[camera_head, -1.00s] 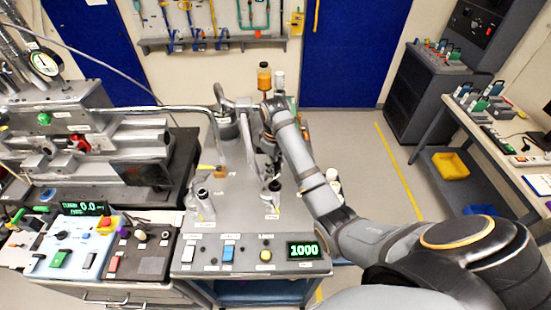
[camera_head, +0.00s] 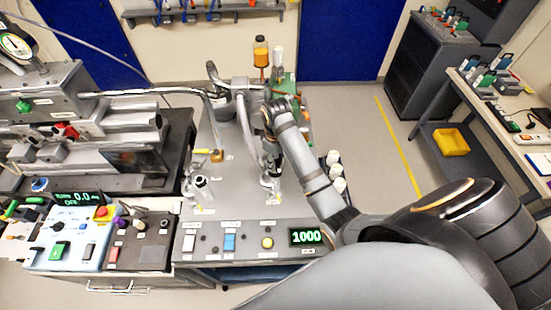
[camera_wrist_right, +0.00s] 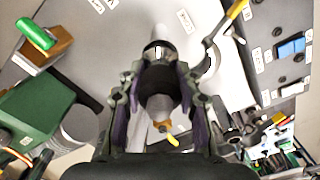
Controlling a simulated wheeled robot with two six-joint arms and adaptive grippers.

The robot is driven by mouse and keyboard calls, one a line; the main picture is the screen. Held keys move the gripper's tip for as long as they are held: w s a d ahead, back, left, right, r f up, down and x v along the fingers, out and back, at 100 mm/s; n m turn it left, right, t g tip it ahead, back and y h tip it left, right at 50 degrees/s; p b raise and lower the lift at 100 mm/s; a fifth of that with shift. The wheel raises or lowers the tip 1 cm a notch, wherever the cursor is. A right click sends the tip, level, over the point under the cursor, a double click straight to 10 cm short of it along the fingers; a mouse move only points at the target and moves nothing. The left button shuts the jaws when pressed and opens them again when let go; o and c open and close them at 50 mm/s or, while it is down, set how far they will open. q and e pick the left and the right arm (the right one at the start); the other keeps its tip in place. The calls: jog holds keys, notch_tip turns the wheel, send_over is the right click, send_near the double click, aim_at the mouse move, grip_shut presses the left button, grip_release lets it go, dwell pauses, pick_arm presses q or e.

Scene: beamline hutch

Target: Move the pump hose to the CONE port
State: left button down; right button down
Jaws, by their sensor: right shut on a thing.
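My right gripper (camera_head: 268,178) reaches down over the grey bench at the right of two upright port fittings. In the right wrist view its jaws (camera_wrist_right: 163,95) are closed around a dark collar on a grey, silver-ended piece, which looks like the pump hose end (camera_wrist_right: 160,78). The grey pump hose (camera_head: 246,128) runs down from the pump area to this spot. The other port fitting (camera_head: 200,188) stands to the left with nothing of mine on it. Whether the hose end is seated is hidden. My left gripper is not in view.
A control panel with a display reading 1000 (camera_head: 306,236) is at the bench front. Bottles (camera_head: 261,52) and a green unit (camera_head: 284,88) stand at the back. Instrument machinery (camera_head: 90,125) fills the left. White cups (camera_head: 336,172) stand beside the bench's right edge.

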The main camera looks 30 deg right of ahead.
jog(key=shift+f, duration=0.55)
dwell(0.5)
jog(key=c, duration=0.8)
grip_release()
